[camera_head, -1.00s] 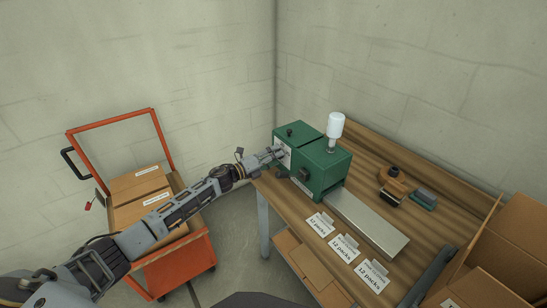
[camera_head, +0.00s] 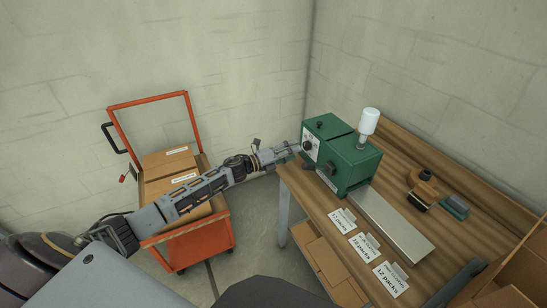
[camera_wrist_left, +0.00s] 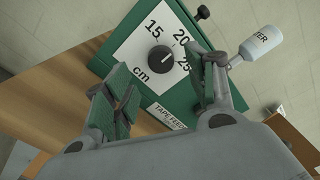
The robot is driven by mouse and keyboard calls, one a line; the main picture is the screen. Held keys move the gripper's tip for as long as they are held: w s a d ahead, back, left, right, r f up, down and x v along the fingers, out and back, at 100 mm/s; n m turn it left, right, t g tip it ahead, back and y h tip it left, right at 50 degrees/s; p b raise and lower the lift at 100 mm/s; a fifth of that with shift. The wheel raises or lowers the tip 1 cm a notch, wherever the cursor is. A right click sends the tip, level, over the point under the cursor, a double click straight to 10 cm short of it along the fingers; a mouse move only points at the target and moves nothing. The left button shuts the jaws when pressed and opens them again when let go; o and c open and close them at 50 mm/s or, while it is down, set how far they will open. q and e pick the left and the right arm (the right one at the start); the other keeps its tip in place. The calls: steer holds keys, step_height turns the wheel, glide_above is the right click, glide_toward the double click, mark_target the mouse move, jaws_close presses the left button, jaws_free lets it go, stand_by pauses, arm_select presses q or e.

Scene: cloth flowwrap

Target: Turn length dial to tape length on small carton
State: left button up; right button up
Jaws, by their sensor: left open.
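The green tape machine (camera_head: 345,165) stands on the wooden table, with a white dial plate on its left face. The black length dial (camera_head: 307,145) sits on that plate; in the left wrist view the dial (camera_wrist_left: 161,59) is ringed by 15, 20, 25 and "cm", and its light mark appears to point toward the upper right, between 20 and 25. My left gripper (camera_head: 289,152) is open and empty just in front of the plate, apart from the dial. Its fingers (camera_wrist_left: 163,95) frame the view below and beside the dial. My right gripper is out of view.
A white bottle (camera_head: 368,122) stands on the machine. Several "12 packs" cards (camera_head: 368,247) lie along the table's front edge by the metal chute (camera_head: 392,222). A brown tool (camera_head: 424,188) lies at right. An orange cart (camera_head: 197,245) with cartons (camera_head: 168,163) stands left.

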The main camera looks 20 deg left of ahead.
arm_select(q)
steer(key=v, duration=0.7)
stand_by(0.5)
steer(key=shift+s+a, duration=0.15)
steer(key=shift+s, duration=0.05)
stand_by(0.4)
